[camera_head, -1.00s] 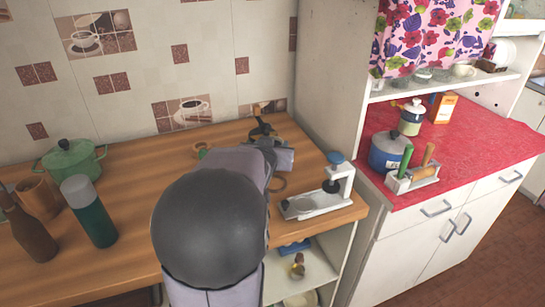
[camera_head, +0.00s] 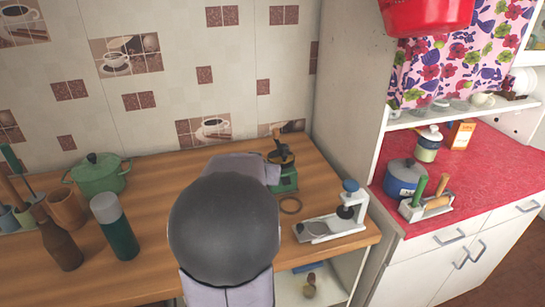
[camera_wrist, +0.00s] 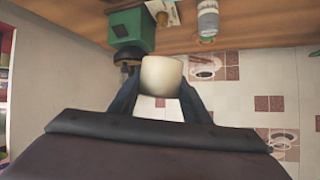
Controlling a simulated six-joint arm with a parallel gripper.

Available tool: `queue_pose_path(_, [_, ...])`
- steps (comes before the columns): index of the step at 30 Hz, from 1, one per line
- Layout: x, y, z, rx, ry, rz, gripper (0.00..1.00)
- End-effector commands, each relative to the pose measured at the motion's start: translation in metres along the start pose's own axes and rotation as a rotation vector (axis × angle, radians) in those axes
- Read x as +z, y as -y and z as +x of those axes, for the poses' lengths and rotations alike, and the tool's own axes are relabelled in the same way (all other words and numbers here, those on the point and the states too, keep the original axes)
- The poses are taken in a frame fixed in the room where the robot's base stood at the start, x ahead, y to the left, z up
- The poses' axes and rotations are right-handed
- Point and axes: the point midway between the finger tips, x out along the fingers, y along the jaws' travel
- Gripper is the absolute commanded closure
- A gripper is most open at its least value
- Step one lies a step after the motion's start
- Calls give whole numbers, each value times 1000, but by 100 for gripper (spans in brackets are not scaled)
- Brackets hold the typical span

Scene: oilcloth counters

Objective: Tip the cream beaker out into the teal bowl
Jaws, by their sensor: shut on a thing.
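In the wrist view the cream beaker (camera_wrist: 161,74) sits between the dark fingers of my gripper (camera_wrist: 158,96), which is shut on it. The wrist view is upside down, with the counter along its top, so the beaker's exact tilt is hard to tell. In the head view my arm's round grey joint hides the gripper and the beaker. I cannot make out the teal bowl in either current view.
A green grinder (camera_head: 286,178) stands near the wall, close to the beaker in the wrist view. A white-based press (camera_head: 332,227) is at the counter's right end. A green pot (camera_head: 100,178), brown bottle (camera_head: 60,240) and teal flask (camera_head: 117,232) stand left.

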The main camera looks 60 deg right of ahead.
Motion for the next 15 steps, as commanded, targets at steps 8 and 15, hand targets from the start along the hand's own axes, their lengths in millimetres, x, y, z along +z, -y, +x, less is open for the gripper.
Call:
queue_pose_path(8, [35, 20, -3, 24, 56, 65, 80])
queue_pose_path(15, [69, 11, -5, 95, 106, 183, 80])
